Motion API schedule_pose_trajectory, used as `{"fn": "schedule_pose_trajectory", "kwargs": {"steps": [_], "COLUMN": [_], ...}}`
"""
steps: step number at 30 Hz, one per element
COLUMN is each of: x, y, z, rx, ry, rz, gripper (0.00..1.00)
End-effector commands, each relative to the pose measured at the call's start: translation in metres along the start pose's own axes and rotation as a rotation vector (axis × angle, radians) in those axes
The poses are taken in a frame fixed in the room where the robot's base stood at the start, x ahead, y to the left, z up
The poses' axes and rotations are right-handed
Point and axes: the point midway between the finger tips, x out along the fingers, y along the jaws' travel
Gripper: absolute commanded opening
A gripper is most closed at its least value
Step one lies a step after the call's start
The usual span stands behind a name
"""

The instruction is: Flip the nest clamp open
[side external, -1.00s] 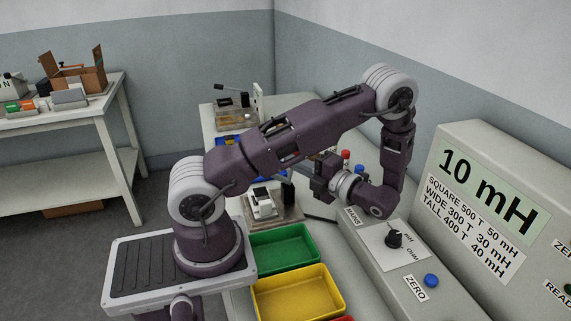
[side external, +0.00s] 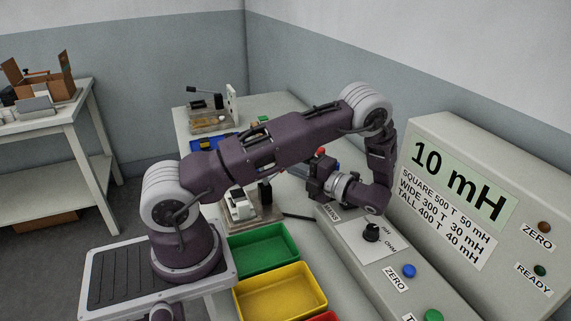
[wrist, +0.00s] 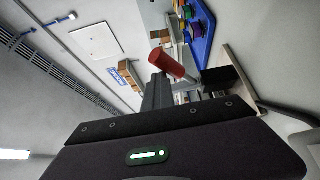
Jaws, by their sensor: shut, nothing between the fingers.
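The nest (side external: 240,208), a pale fixture on a brown base, stands behind the green tray in the side view, partly covered by my arm. A dark upright part (side external: 265,192) stands at its right side. In the wrist view a red cylindrical grip (wrist: 166,62) on a thin metal rod leads to a black block (wrist: 220,80); it looks like the clamp's handle. My gripper (side external: 314,183) is to the right of the nest in the side view. Its shut grey fingers (wrist: 157,95) appear just below the red grip; I cannot tell whether they touch it.
A green tray (side external: 262,270) and a yellow tray (side external: 280,310) lie in front of the nest. The meter console (side external: 460,170) with its dial (side external: 371,232) stands close on the right. A blue tray (side external: 203,144) and another fixture (side external: 210,118) are farther back.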

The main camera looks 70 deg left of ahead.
Motion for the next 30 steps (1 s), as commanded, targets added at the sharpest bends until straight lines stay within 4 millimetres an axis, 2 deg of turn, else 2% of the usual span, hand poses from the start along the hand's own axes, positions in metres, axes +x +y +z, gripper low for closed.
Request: {"fn": "schedule_pose_trajectory", "kwargs": {"steps": [6,22,26,30], "x": [-0.004,-0.006,-0.004,0.002], "y": [-0.007,-0.007,0.005,0.034], "z": [0.006,0.006,-0.002,-0.021], "rx": [-0.003,-0.003,-0.004,-0.002], "ry": [-0.021,-0.025,-0.021,-0.009], "rz": [-0.020,-0.022,-0.016,0.001], "gripper": [0.00,0.00,0.00,0.00]}}
